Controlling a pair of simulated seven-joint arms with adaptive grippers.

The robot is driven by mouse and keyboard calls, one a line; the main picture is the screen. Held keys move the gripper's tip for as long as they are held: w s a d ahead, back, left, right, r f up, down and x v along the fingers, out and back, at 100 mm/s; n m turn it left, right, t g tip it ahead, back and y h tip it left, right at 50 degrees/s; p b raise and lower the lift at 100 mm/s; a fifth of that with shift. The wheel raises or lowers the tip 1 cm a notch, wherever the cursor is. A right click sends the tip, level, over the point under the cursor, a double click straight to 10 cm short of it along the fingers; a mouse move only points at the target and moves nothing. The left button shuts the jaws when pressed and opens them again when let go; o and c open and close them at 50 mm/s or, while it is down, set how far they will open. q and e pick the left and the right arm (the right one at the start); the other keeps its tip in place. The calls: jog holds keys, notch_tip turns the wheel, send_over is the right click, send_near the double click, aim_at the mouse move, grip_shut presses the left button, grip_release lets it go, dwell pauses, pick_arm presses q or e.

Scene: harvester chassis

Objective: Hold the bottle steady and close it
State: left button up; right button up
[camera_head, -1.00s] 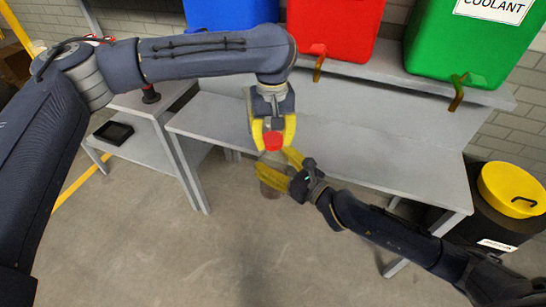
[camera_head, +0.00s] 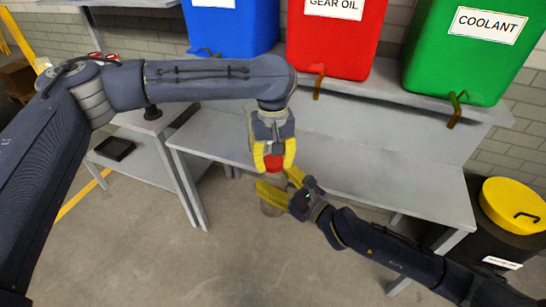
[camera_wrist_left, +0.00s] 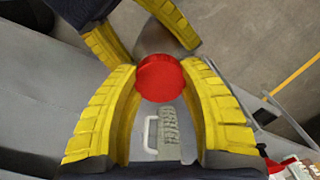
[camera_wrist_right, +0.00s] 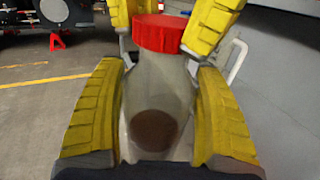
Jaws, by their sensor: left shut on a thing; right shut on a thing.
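The bottle (camera_wrist_right: 155,105) is translucent grey with a dark round patch low on it. It stands between the yellow fingers of my right gripper (camera_wrist_right: 158,125), which are shut on it. The red cap (camera_wrist_right: 163,33) sits at the bottle's top, between the fingertips of my left gripper (camera_wrist_left: 160,85). In the head view the red cap (camera_head: 273,162) shows between the left gripper's fingers (camera_head: 273,160), just above the right gripper (camera_head: 282,190). Whether the cap is threaded on the bottle cannot be told. The bottle is mostly hidden behind the right fingers in the head view.
A grey bench (camera_head: 350,160) stands behind the grippers. Blue (camera_head: 230,25), red (camera_head: 335,40) and green (camera_head: 470,50) containers with taps sit on its shelf. A black drum with a yellow lid (camera_head: 512,205) stands at the right. The floor in front is clear.

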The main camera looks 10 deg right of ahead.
pick_arm(q)
jog(key=shift+f, duration=0.65)
dwell(0.7)
